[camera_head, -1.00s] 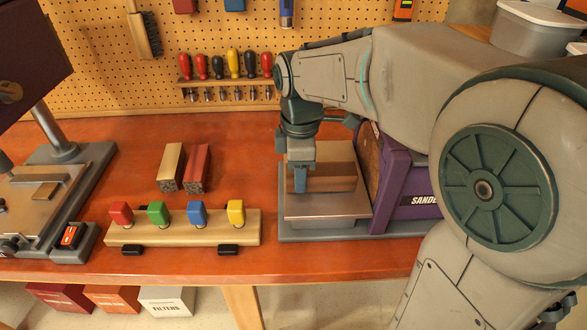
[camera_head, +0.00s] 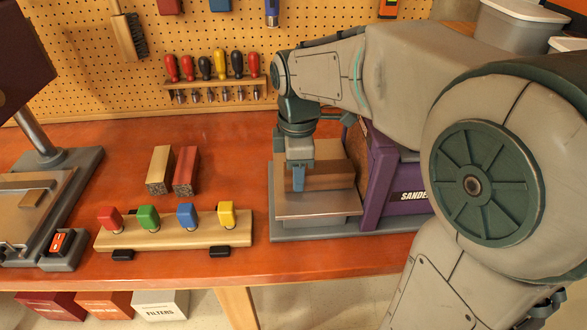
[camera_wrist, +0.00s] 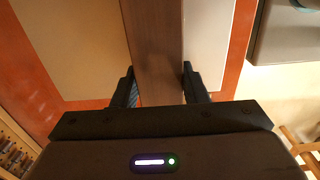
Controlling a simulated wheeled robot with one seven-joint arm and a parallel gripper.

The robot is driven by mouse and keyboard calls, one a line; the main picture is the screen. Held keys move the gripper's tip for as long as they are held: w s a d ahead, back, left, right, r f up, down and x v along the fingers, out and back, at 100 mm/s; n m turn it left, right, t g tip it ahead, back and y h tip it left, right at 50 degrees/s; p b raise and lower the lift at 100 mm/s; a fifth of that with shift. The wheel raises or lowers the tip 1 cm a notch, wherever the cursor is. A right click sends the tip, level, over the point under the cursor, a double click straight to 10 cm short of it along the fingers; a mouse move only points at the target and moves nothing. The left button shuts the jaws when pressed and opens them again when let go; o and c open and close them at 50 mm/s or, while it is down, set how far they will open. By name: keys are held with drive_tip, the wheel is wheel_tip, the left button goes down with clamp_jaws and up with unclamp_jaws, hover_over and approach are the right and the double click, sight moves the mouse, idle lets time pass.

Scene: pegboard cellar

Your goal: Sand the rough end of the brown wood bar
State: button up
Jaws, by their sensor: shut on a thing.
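The brown wood bar (camera_head: 328,182) lies over the grey sander table (camera_head: 320,205), and its right end is at or close to the sanding disc (camera_head: 357,140); I cannot tell if they touch. My gripper (camera_head: 298,178) points down and is shut on the bar near its left part. In the wrist view the bar (camera_wrist: 155,50) runs up the picture between the two black fingers of my gripper (camera_wrist: 160,90). The purple sander (camera_head: 395,185) stands to the right, partly hidden by my arm. The bar's far end is out of the wrist view.
A tan bar (camera_head: 160,170) and a red bar (camera_head: 186,171) lie on the bench left of the sander. In front of them is a wooden strip (camera_head: 175,235) with red, green, blue and yellow buttons. A machine (camera_head: 50,170) stands at the left.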

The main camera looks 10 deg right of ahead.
drive_tip(key=shift+d, duration=0.75)
drive_tip(key=shift+s, duration=0.65)
idle(0.4)
drive_tip(key=shift+w+p, duration=0.35)
drive_tip(key=shift+w, duration=0.1)
idle(0.3)
drive_tip(key=shift+a, duration=0.1)
drive_tip(key=shift+a, duration=1.9)
wheel_tip(320, 180, up, 9)
drive_tip(key=p, duration=0.8)
drive_tip(key=shift+r, duration=0.1)
